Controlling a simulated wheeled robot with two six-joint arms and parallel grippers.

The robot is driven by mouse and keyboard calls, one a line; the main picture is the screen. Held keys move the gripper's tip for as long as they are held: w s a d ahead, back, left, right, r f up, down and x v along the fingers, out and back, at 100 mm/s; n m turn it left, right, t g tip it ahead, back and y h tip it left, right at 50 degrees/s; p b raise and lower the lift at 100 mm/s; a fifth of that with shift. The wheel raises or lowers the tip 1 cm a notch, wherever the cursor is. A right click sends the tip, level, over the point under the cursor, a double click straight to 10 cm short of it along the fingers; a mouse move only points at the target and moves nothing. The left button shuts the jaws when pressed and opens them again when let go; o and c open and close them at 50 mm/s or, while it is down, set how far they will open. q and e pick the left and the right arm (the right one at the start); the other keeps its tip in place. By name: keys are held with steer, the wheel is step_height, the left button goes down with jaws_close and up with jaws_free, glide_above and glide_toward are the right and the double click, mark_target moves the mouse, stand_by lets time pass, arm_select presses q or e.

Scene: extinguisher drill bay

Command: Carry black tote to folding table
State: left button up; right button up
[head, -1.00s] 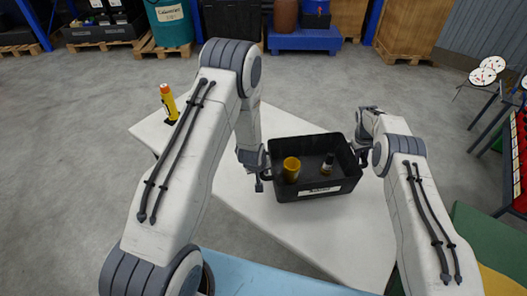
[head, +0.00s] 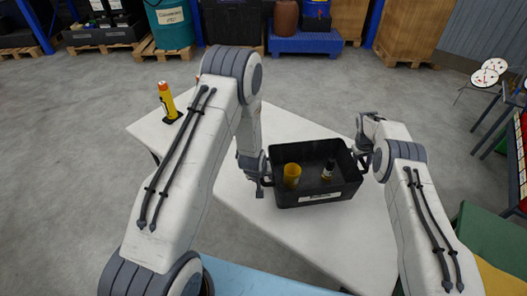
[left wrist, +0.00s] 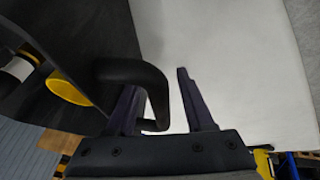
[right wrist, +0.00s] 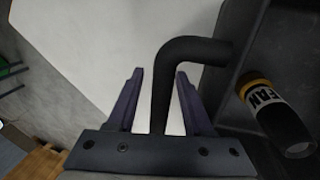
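The black tote (head: 318,197) sits on a white-topped table (head: 290,232), with a white label on its near side. It holds a yellow cup (head: 292,172) and a dark bottle with a white and orange band (head: 328,170). My left gripper (head: 262,180) is at the tote's left handle. In the left wrist view, its open fingers (left wrist: 155,95) straddle the black handle (left wrist: 160,82), with a gap to the right finger. My right gripper (head: 364,160) is at the right handle. In the right wrist view, its open fingers (right wrist: 160,85) stand either side of the bent handle bar (right wrist: 163,100).
A light blue surface (head: 255,282) lies in front. Green and yellow surfaces (head: 490,235) are at right. Grey floor (head: 420,100) beyond the table is clear.

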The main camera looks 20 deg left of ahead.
arm_select(q)
steer(key=shift+r, duration=0.15)
steer(key=v, duration=0.7)
steer(key=shift+s+r, duration=0.1)
steer(key=shift+r, duration=0.2)
arm_select(e)
step_height(320, 180, up, 12)
steer(key=a, duration=0.2)
steer(key=shift+s, duration=0.45)
arm_select(q)
steer(key=shift+r, duration=0.1)
arm_select(e)
steer(key=shift+a, duration=0.1)
